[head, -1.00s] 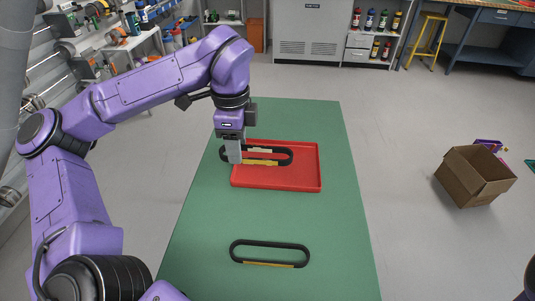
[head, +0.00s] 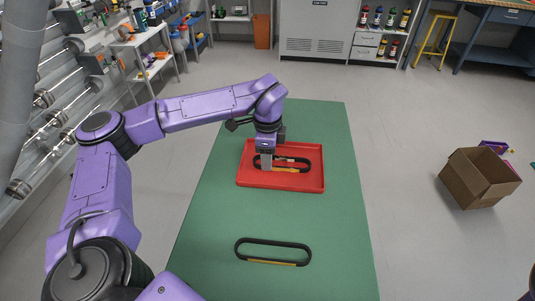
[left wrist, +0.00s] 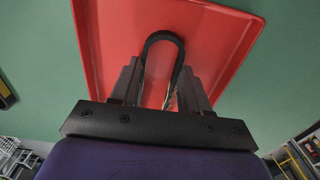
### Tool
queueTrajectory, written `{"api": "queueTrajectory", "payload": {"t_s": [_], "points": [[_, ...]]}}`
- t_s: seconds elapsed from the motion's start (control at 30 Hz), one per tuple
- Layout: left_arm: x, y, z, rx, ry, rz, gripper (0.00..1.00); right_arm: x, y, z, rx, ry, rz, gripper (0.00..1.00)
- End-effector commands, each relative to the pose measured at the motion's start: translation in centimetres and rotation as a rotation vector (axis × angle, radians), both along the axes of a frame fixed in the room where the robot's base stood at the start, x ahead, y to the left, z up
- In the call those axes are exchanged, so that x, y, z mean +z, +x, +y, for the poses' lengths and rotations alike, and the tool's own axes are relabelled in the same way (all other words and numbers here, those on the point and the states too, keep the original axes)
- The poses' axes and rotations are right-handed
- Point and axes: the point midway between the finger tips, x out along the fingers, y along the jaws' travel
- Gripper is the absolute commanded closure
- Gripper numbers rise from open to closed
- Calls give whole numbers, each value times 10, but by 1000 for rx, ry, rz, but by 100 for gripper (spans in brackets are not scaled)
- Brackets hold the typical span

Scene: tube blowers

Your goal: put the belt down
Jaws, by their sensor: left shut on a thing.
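A black looped belt (head: 292,168) with a yellow strip along its near side is inside the outline of the red tray (head: 317,184). My left gripper (head: 266,162) is over the left part of the tray and is shut on this belt near its left end. In the left wrist view the belt's rounded end (left wrist: 164,38) shows beyond the fingers, over the tray floor. I cannot tell whether the belt touches the floor. A second black belt (head: 273,243) with a yellow strip lies on the green table nearer to me. My right gripper is not in view.
The green table top (head: 205,230) is clear around the tray and the second belt. An open cardboard box (head: 478,178) stands on the floor to the right. Grey cabinets (head: 317,32) and shelves stand at the back.

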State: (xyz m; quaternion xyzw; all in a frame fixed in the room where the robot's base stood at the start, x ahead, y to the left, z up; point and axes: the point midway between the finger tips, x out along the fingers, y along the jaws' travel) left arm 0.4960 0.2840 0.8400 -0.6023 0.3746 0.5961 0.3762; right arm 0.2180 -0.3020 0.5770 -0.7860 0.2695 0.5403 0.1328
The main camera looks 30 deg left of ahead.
Motion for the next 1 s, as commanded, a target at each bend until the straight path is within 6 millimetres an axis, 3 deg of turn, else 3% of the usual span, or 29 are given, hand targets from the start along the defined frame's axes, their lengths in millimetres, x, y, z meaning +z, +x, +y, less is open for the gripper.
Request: {"api": "queueTrajectory", "payload": {"t_s": [0.03,0.07,0.1,0.13,0.47,0.57,0.83,1.0], "points": [[-1,-1,0,0,0,4,84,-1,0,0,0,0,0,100],[-2,-1,0,0,0,4,44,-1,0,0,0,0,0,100],[-2,-1,0,0,0,4,31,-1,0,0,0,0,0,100],[-1,-1,0,0,0,4,29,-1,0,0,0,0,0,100],[5,0,0,-1,0,0,29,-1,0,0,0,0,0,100],[22,0,0,1,0,-3,29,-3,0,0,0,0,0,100],[90,0,0,0,0,-3,29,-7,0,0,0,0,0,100],[115,-1,0,0,1,0,29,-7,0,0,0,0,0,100]]}}
